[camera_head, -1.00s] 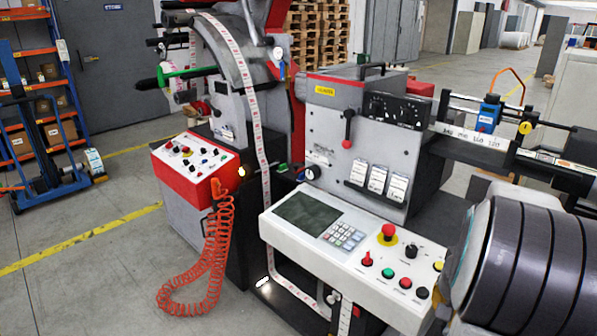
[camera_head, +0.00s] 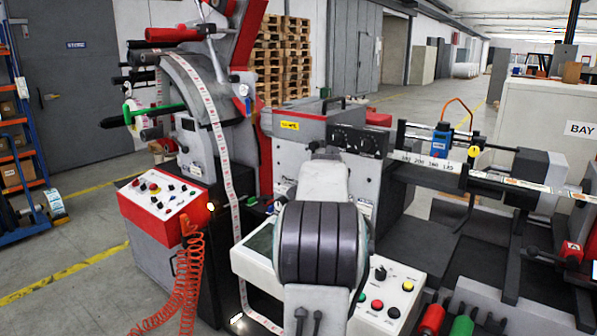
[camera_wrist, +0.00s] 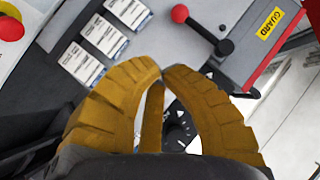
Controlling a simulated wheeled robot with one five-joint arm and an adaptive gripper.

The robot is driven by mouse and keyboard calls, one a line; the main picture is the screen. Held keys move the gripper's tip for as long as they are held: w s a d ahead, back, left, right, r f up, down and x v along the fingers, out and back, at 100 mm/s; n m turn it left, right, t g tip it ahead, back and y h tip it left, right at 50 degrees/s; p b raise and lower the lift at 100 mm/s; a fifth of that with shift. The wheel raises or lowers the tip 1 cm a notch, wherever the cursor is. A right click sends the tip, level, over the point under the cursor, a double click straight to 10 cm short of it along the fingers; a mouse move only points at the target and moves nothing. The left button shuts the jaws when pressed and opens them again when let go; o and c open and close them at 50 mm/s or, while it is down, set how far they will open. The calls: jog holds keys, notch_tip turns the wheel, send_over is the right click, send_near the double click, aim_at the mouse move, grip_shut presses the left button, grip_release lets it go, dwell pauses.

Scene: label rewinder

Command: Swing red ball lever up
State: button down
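The lever's red ball (camera_wrist: 180,13) is at the top of the wrist view. A dark arm joins it to a black hub (camera_wrist: 224,47) on the grey panel. My gripper (camera_wrist: 163,70) has two ribbed yellow fingers, their tips almost touching, with nothing seen held between them. The tips are below the ball in the picture and apart from it. In the head view my arm (camera_head: 318,240) stands in front of the machine panel (camera_head: 292,157) and covers the lever area, so I cannot make out the ball or gripper there.
White label cards (camera_wrist: 103,35) are left of the lever in the wrist view, and a yellow GUARD sign (camera_wrist: 270,22) is at its right. A black knob (camera_wrist: 180,132) shows between my fingers. A red-topped control box (camera_head: 160,195) is at left.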

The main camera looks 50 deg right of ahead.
jog(key=shift+w+d+r+m+t+h, duration=0.15)
jog(key=shift+d+r+m+h, duration=0.1)
jog(key=shift+r+m, duration=0.55)
jog(key=shift+s+d+r+m+t+h, duration=0.2)
jog(key=shift+r+m, duration=0.25)
jog(key=shift+m, duration=0.65)
jog(key=shift+w+d+f, duration=0.1)
jog(key=shift+w+d, duration=0.05)
jog(key=shift+w, duration=0.05)
